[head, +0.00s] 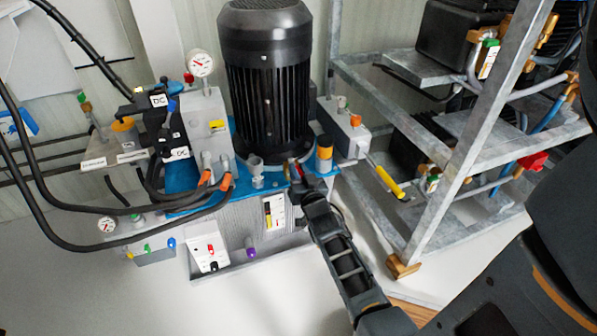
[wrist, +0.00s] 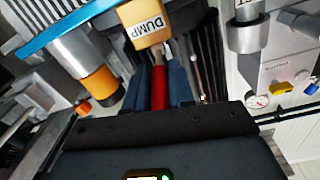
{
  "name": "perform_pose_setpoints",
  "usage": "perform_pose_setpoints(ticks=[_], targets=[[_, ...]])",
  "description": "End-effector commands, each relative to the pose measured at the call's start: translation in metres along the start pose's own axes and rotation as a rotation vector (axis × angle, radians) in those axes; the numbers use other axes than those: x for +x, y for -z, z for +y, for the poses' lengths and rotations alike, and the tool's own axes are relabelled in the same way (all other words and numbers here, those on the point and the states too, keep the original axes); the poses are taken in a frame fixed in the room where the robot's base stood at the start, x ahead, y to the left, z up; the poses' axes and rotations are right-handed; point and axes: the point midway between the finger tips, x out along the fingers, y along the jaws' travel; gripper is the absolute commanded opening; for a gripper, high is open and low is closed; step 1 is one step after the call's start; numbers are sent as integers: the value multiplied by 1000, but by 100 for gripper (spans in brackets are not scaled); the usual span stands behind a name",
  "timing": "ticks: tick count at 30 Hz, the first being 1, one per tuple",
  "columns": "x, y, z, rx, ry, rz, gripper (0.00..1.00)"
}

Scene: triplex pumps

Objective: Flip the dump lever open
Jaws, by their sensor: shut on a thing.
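The dump lever, with a red grip (wrist: 159,88), shows in the wrist view just below a tan block labelled DUMP (wrist: 147,24). My gripper (wrist: 160,84) has its two blue-grey fingers on either side of the red grip, shut on it. In the head view my gripper (head: 298,184) reaches the front of the pump unit, below the black motor (head: 266,75). Only a small bit of red shows at its fingertips there, and the lever is mostly hidden by the gripper.
An orange-banded cylinder (head: 324,153) stands close to the right of my gripper; it also shows in the wrist view (wrist: 98,82). A yellow-handled lever (head: 389,181) sticks out farther right, near the metal rack (head: 465,150). Black hoses (head: 60,235) loop at the left.

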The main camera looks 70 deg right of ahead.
Motion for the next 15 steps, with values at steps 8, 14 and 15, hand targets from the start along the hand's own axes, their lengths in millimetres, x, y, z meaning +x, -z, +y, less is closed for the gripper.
perform_pose_setpoints(ticks=[8,14,15], targets=[[0,2,0,0,-1,-6,0],[-1,9,-3,-2,-7,-49,0],[-1,11,-3,-2,-10,-64,0]])
